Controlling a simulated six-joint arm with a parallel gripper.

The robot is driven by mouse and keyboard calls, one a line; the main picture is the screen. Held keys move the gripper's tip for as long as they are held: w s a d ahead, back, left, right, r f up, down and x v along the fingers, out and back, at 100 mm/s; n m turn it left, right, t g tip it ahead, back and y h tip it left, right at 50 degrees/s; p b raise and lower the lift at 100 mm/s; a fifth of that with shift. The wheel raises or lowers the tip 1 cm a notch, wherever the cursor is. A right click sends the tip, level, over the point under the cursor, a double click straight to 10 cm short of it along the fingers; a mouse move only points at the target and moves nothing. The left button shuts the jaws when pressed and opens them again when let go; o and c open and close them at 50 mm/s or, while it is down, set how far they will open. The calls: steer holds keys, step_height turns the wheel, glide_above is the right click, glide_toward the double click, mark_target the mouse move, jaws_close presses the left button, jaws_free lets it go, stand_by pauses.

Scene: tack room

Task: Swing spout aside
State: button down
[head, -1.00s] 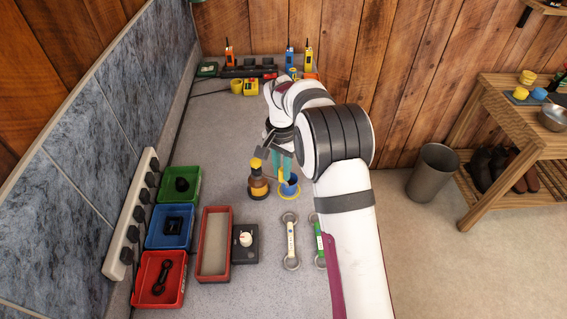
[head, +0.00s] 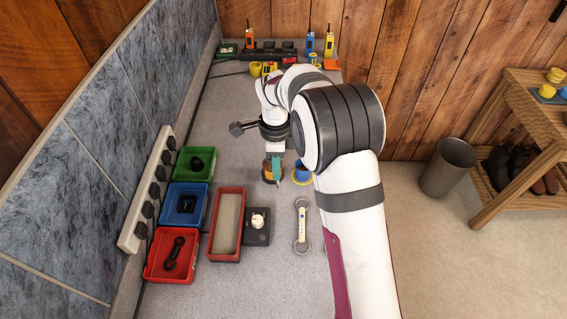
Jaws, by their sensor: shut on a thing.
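An amber pump bottle (head: 267,174) stands upright on the grey counter, mostly covered by my gripper. My gripper (head: 276,170) has teal fingers pointing down, right at the bottle's top and near side. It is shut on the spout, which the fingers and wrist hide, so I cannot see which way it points. A blue cup (head: 303,172) on a yellow-rimmed base sits just right of the bottle, apart from it and partly beside my arm.
Green (head: 195,163), blue (head: 184,204) and red (head: 171,254) trays line the left. A long red-rimmed tray (head: 227,225), black dial box (head: 257,227) and spanner (head: 302,226) lie in front. Radios (head: 249,37) stand at the back.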

steer(key=shift+s+a+m, duration=0.1)
steer(key=shift+a+m, duration=0.7)
steer(key=shift+m, duration=0.5)
steer(key=shift+a, duration=0.1)
steer(key=c, duration=0.8)
jaws_free()
steer(key=shift+o, duration=0.2)
step_height(320, 180, up, 16)
steer(key=shift+f, duration=0.1)
